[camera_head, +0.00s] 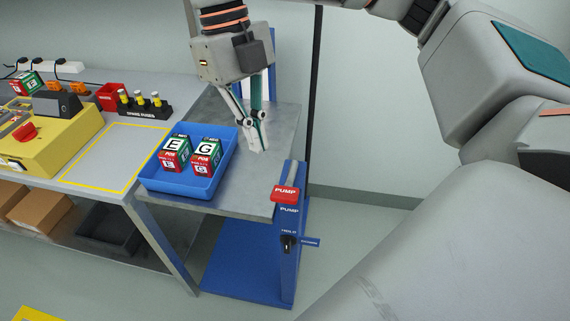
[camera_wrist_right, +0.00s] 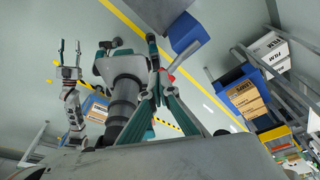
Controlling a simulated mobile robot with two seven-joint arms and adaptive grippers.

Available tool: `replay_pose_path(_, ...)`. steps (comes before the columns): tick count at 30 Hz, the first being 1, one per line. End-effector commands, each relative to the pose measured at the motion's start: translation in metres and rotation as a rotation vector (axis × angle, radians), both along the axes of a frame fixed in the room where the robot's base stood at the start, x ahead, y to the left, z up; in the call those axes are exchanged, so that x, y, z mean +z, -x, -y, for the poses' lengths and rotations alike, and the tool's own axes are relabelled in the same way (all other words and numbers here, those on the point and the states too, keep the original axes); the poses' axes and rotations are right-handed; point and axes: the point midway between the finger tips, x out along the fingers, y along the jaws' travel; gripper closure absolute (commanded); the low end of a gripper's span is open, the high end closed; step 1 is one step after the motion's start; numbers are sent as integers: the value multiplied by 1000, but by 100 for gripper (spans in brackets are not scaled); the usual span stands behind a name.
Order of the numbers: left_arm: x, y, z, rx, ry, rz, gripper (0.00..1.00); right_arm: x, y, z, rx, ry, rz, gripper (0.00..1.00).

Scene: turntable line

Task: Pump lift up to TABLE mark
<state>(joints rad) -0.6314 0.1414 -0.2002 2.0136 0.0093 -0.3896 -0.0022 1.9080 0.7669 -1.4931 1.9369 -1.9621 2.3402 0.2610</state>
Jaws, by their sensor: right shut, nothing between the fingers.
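The lift has a grey platform (camera_head: 236,198) beside the bench, level with or slightly below its top as far as I can tell. A blue post (camera_head: 289,265) at its near right corner carries a red PUMP handle (camera_head: 285,194). A small lever (camera_head: 290,242) marked HOLD sits below it. No TABLE mark is readable. My right gripper (camera_head: 257,150) points down over the platform, shut and empty, behind the PUMP handle and apart from it. My left gripper (camera_wrist_right: 70,47) shows only in the right wrist view, with its fingers apart.
A blue tray (camera_head: 208,190) with boxes marked E (camera_head: 174,153) and G (camera_head: 206,156) stands on the platform. The bench (camera_head: 75,180) at left holds a yellow machine (camera_head: 50,130) and a fuse rack (camera_head: 143,105). The floor right of the lift is partly hidden by my arm.

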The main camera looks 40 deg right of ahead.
Motion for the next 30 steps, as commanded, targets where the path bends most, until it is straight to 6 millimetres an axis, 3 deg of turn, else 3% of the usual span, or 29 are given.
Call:
replay_pose_path(3,0,0,0,0,0,0,60,17,-5,0,-2,1,3,100)
replay_pose_path(9,0,0,0,0,0,0,60,30,-8,-1,0,0,2,100)
replay_pose_path(30,0,0,0,1,1,0,60,30,-8,-1,0,0,1,100)
